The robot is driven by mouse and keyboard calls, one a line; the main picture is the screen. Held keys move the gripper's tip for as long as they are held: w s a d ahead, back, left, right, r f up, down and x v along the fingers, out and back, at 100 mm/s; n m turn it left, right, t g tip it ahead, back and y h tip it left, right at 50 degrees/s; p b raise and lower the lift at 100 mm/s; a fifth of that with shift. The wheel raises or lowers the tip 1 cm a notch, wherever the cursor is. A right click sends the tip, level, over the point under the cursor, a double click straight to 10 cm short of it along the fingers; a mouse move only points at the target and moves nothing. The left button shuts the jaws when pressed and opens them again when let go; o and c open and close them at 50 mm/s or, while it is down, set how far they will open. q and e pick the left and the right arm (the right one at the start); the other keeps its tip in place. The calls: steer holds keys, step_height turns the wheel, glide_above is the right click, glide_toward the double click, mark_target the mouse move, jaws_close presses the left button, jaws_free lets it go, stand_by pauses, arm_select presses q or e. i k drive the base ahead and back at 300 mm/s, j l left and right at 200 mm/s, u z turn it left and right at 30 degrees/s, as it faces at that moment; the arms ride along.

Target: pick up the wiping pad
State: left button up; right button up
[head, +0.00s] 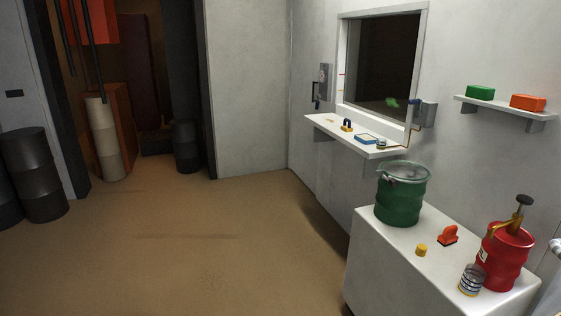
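An orange-red pad-like piece with a raised grip (448,236) sits on the white cabinet top at the lower right; it looks like the wiping pad. It lies between a green drum and a red can, with nothing touching it that I can see. A green block (480,92) and an orange block (527,102) rest on the wall shelf; I cannot tell whether either is a pad.
The white cabinet (392,257) also holds the green drum (402,194), red pump can (504,256), small yellow piece (421,250) and striped tin (471,280). A ledge (385,153) with small items juts below the window. Dark barrels (38,172) stand left. The floor between is clear.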

mark_target(346, 128)
steer(key=i, duration=1.95)
